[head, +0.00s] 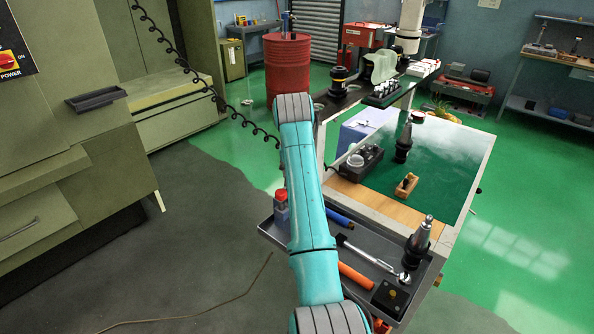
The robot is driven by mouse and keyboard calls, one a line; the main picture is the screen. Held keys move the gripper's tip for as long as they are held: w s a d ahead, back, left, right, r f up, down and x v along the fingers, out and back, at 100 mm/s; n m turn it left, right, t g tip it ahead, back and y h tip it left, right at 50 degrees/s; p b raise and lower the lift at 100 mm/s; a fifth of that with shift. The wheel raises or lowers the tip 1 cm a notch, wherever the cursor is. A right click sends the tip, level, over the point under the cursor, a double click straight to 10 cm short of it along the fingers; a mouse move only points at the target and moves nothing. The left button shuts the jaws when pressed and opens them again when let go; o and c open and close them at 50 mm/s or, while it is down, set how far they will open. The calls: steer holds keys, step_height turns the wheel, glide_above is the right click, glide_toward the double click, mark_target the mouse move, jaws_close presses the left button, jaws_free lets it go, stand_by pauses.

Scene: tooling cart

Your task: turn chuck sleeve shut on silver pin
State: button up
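Two chuck-like tool holders stand upright. One dark holder with a silver upper end (404,140) is on the green-topped cart (450,165). I cannot tell which has the task's chuck sleeve, and a silver pin cannot be told apart at this size. My teal arm rises through the middle of the picture. My gripper is not in view.
The tray also holds a silver wrench (370,258), an orange handle (356,275) and a black block (390,297). A wooden piece (406,185) and a dark box with round parts (361,163) are on the cart. A red drum (287,68) stands behind. Floor left of the cart is clear.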

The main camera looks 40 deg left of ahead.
steer(key=o, duration=1.2)
steer(key=shift+c, duration=0.2)
steer(key=v, duration=1.2)
steer(key=shift+s, duration=0.15)
